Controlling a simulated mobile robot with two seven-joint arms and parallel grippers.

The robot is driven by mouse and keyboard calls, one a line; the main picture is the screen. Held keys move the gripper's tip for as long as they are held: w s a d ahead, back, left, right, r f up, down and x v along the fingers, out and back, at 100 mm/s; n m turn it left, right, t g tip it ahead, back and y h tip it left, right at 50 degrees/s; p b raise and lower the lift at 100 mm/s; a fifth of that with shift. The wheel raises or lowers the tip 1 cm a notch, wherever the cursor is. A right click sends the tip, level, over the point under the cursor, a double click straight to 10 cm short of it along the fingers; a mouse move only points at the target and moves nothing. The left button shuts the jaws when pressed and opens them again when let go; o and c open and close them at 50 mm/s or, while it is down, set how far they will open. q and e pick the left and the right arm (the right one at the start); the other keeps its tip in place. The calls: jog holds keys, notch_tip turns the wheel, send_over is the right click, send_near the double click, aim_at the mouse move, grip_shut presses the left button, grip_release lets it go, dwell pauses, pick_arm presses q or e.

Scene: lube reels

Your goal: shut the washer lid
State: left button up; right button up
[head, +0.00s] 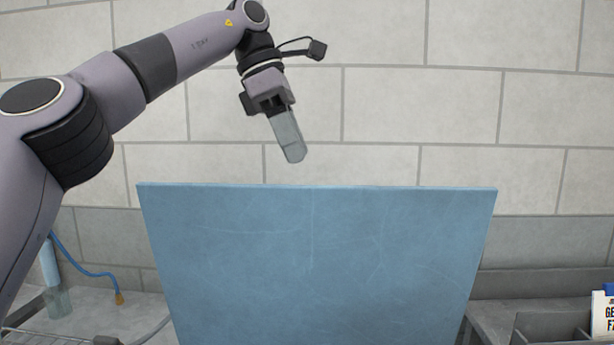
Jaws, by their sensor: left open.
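The washer lid (318,262) is a large blue scratched panel in the middle of the head view. It stands raised, its top edge level across the picture, and the rest of the washer is out of view or hidden. My left gripper (291,150) hangs above the lid's top edge, left of its middle, with its grey fingers pointing down. It looks apart from the lid, with bare wall showing between them. It is open and holds nothing that I can see. My right gripper is not in view.
A pale block wall (480,120) stands behind the lid. At the lower left are a blue hose (85,270) with a brass end and a clear container (58,300). At the lower right are a grey bin (550,326) and a printed box (602,314).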

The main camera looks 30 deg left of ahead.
pick_arm(q)
jog(key=shift+x, duration=2.95)
jog(key=shift+c, duration=0.3)
grip_shut()
